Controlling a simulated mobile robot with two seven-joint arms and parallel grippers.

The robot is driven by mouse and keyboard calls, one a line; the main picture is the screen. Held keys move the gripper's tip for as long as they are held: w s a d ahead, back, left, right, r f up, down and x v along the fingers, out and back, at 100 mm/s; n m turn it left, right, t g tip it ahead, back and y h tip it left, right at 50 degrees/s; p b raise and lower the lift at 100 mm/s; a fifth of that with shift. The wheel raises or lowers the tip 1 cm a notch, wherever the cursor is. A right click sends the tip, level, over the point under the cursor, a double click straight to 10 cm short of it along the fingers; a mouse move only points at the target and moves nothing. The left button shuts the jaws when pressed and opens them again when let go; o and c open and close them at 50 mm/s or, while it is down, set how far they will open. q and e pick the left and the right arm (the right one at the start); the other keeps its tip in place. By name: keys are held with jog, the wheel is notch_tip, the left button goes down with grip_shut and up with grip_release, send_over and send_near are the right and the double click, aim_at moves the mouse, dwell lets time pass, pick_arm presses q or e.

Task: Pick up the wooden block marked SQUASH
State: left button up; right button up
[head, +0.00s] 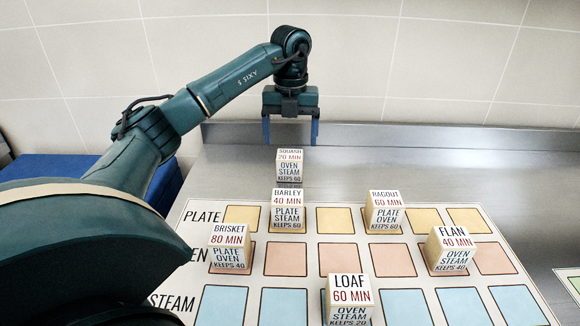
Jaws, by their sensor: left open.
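The wooden block marked SQUASH (290,167) stands upright on the bare metal counter, behind the chart. Its top reads SQUASH 20 MIN and its front OVEN STEAM KEEPS 60. My left gripper (290,133) is open and points down above and slightly behind the SQUASH block. Its two blue fingers are spread wider than the block, with nothing between them. The fingertips appear apart from the block, though the exact height gap is hard to judge. My right gripper is out of view.
A chart (340,225) with PLATE, OVEN and STEAM rows lies on the counter (420,160). On it stand the blocks BARLEY (288,211), BRISKET (230,247), RAGOUT (384,213), FLAN (449,251) and LOAF (348,300). BARLEY stands close in front of SQUASH. A tiled wall is behind.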

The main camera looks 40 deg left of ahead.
aim_at(290, 154)
pick_arm(q)
notch_tip(290, 154, down, 8)
jog(key=shift+a+r, duration=0.1)
dwell(0.4)
jog(key=c, duration=1.1)
